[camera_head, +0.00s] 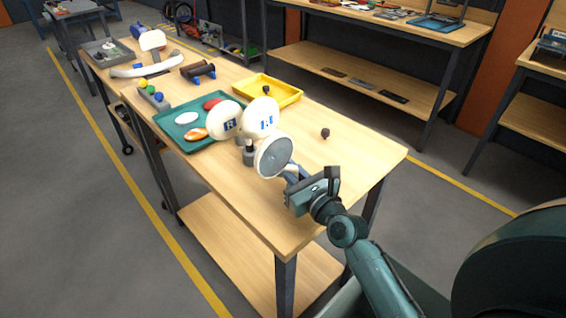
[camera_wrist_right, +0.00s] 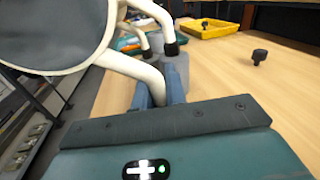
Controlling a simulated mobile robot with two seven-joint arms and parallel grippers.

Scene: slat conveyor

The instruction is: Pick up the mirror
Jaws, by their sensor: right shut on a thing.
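The mirror (camera_head: 275,155) is a round grey disc with a cream rim and stem, raised over the near part of the table. In the right wrist view its disc (camera_wrist_right: 50,30) fills the upper left. My right gripper (camera_head: 294,180) is shut on its cream stem; in the wrist view the blue fingers (camera_wrist_right: 158,88) sit on either side of the stem. Two cream round paddles with blue marks, one left (camera_head: 226,120) and one right (camera_head: 262,117), stand just behind the mirror. I cannot tell whether the mirror touches them. My left gripper is not in view.
A grey holder (camera_head: 249,157) stands under the paddles. A green tray (camera_head: 171,132) with several oval pieces and a yellow tray (camera_head: 286,96) lie farther back. A small dark knob (camera_head: 325,133) is to the right. The table's (camera_head: 355,152) right front is mostly clear.

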